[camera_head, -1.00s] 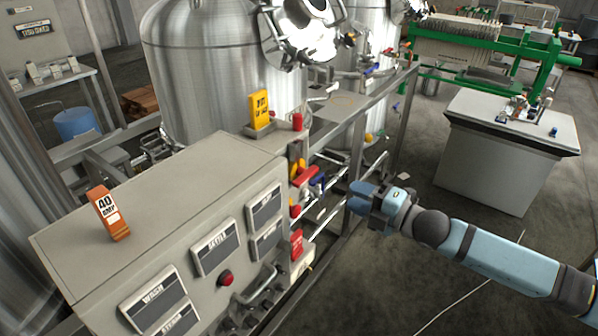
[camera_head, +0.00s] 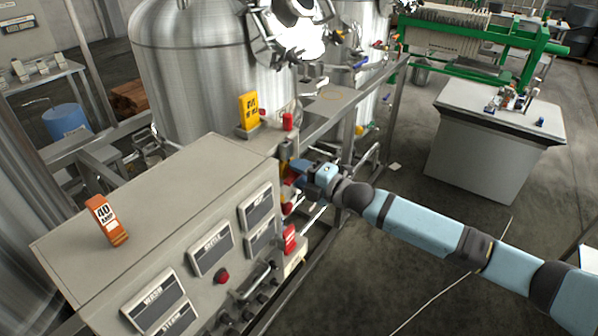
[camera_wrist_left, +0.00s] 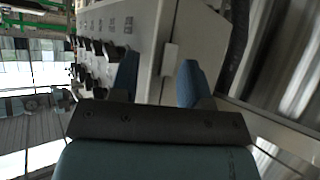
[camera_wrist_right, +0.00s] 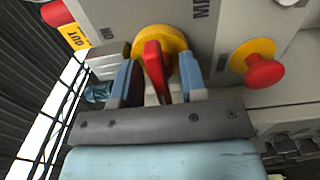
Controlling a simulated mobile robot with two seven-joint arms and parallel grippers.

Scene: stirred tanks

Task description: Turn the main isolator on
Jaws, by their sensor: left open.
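The main isolator is a red handle (camera_wrist_right: 153,60) on a round yellow plate (camera_wrist_right: 172,37) on a grey panel in the right wrist view. An "ON" mark (camera_wrist_right: 107,33) is left of it. My right gripper (camera_wrist_right: 158,82) is open, with its fingers on either side of the handle; firm contact does not show. In the head view my right gripper (camera_head: 303,172) is at the cabinet's right end and hides most of the isolator. My left gripper (camera_wrist_left: 158,75) is open in the left wrist view, its fingers near a grey box with a pale handle; it is outside the head view.
A red mushroom button on a yellow base (camera_wrist_right: 262,67) is right of the isolator. The grey control cabinet (camera_head: 150,195) carries an orange "40 AMP" block (camera_head: 106,222) and a yellow tag (camera_head: 250,112). Steel tanks (camera_head: 205,70) stand behind.

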